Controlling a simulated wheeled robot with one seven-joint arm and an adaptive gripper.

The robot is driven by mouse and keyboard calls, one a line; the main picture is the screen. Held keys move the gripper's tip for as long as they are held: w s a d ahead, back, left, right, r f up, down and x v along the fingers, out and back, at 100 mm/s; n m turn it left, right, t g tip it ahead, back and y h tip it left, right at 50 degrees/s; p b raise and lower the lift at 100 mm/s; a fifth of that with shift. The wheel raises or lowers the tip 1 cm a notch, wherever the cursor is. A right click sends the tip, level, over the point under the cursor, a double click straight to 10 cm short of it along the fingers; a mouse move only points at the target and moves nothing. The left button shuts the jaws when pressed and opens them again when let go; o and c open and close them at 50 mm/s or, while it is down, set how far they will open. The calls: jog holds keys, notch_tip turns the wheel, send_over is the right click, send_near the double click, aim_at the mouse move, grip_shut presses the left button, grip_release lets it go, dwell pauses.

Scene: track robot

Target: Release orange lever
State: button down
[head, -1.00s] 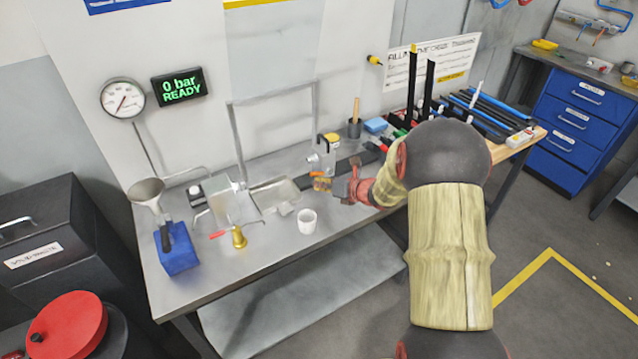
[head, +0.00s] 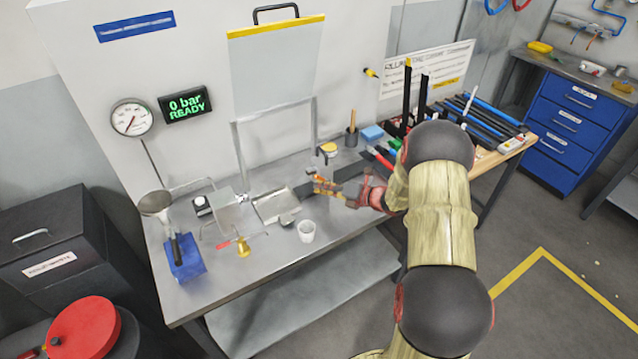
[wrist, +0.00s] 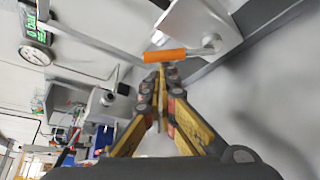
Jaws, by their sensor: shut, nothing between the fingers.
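The orange lever (wrist: 165,55) shows in the wrist view as a short orange bar on a metal rod, beside a light grey bracket (wrist: 197,25). My gripper (wrist: 161,72) is shut and empty, with its fingertips close to the lever's underside in the picture. I cannot tell whether they touch it. In the head view my gripper (head: 318,187) is over the bench in front of the bracket, whose yellow top (head: 328,149) shows above it. There my gripper mostly hides the lever.
A white cup (head: 306,231) stands in front of a metal tray (head: 277,205) on the bench. A red-handled valve with a brass body (head: 243,247) and a blue block (head: 185,258) are to the left. A clear panel (head: 275,65) is raised behind. The display reads 0 bar READY.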

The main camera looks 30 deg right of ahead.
jog(key=d+r+m+y+p, duration=0.1)
jog(key=d+m+t+y+p, duration=0.1)
jog(key=m+p, duration=0.1)
jog(key=d+r+m+t+p, duration=0.1)
jog(key=m+p, duration=0.1)
jog(key=shift+d+r+y, duration=0.35)
jog(key=shift+y, duration=0.05)
jog(key=shift+w+d, duration=0.1)
jog(key=shift+d, duration=0.05)
dwell(0.6)
